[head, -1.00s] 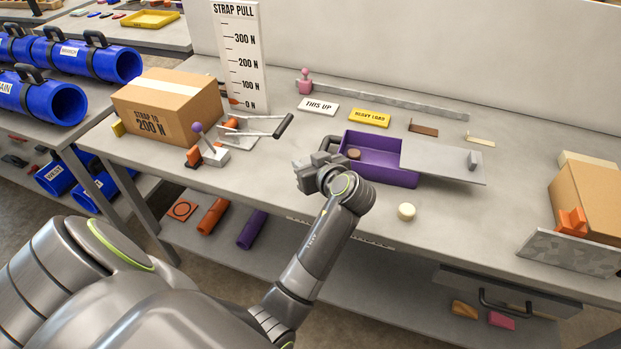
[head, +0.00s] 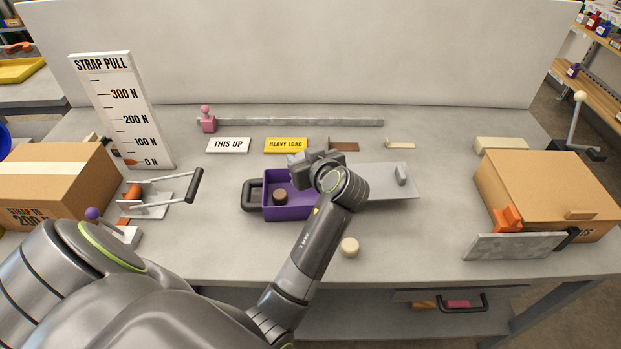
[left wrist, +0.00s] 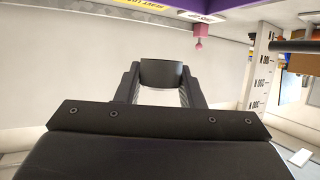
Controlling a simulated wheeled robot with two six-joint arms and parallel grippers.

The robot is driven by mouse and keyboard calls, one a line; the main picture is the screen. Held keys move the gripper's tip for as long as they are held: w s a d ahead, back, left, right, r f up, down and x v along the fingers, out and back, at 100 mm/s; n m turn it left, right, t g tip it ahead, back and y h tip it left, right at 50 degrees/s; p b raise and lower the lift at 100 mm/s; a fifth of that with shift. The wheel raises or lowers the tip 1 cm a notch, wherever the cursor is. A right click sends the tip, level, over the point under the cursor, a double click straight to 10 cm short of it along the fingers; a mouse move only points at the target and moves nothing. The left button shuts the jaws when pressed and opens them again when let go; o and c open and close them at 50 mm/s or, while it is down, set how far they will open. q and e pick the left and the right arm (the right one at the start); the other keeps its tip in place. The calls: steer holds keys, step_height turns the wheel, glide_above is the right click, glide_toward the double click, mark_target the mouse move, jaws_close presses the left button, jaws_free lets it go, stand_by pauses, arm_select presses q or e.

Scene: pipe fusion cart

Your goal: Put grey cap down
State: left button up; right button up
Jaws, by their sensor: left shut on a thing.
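The grey cap (left wrist: 162,73) is a dark grey round piece held between the two fingers of my left gripper (left wrist: 162,88) in the left wrist view. In the head view my left gripper (head: 308,160) is above the back right part of the open purple box (head: 285,212). The cap cannot be made out there. A brown round piece (head: 280,196) lies in the box's left part. A cream round cap (head: 349,247) stands on the bench in front of the box. My right gripper is not in view.
A grey lid panel (head: 385,185) with a knob lies to the box's right. Signs (head: 228,145) and a long grey bar (head: 300,123) are behind. Cardboard boxes (head: 70,170) (head: 540,190) stand at both sides. Bare bench (head: 420,235) lies right of the cream cap.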

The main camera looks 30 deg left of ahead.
arm_select(q)
step_height(320, 180, down, 2)
steer(key=shift+s+d+f, duration=0.1)
step_height(320, 180, down, 3)
steer(key=shift+f+p, duration=0.1)
steer(key=shift+p, duration=0.2)
steer(key=shift+f, duration=0.35)
steer(key=shift+f+b, duration=0.65)
steer(key=o, duration=1)
steer(key=shift+c, duration=0.2)
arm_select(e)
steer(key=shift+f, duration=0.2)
arm_select(q)
steer(key=shift+r, duration=0.15)
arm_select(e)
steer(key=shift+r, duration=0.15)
